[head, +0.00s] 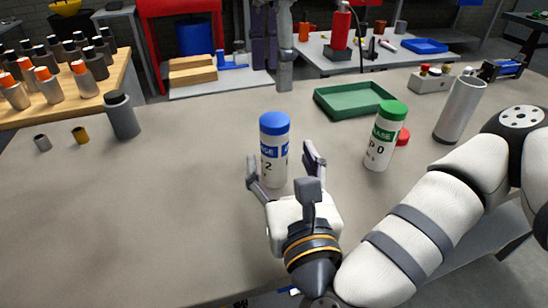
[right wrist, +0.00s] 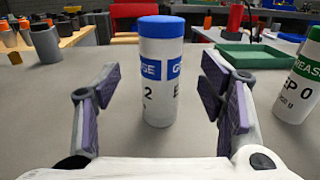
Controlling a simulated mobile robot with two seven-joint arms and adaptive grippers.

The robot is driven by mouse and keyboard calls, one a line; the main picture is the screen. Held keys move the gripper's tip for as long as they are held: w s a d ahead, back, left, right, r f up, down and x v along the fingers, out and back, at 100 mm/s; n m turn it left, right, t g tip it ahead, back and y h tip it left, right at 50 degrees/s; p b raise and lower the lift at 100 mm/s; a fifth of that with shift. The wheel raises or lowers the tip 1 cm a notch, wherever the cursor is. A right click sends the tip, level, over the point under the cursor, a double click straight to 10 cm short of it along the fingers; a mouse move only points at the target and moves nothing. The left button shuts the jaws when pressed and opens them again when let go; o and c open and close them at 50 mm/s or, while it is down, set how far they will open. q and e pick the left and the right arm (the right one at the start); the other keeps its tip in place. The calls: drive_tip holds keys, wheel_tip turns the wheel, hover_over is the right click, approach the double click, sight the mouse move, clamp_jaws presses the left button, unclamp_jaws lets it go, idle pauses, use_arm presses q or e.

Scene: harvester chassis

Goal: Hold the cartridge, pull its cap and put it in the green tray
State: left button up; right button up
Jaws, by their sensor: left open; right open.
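A white cartridge with a blue cap (head: 274,157) stands upright on the bench, its cap on; its label shows a "2". My right gripper (head: 283,172) is open, with its fingers on either side of this cartridge. In the right wrist view the cartridge (right wrist: 161,85) stands just beyond and between the fingertips, with clear gaps on both sides. The green tray (head: 345,112) lies empty behind and to the right. A green-capped cartridge (head: 381,145) marked "P 0" stands to the right.
A red round piece (head: 403,136) lies behind the green-capped cartridge. A grey-white cylinder (head: 460,108) and a small button box (head: 432,80) stand farther right. A dark grey cylinder (head: 122,115) and two small bushings stand at left. The bench's front left is clear.

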sight(278, 150)
drive_tip(key=w, duration=0.3)
drive_tip(key=w+a, duration=0.1)
drive_tip(key=w, duration=0.2)
drive_tip(key=shift+w+a, duration=0.1)
drive_tip(key=shift+w, duration=0.05)
drive_tip(key=shift+c, duration=0.6)
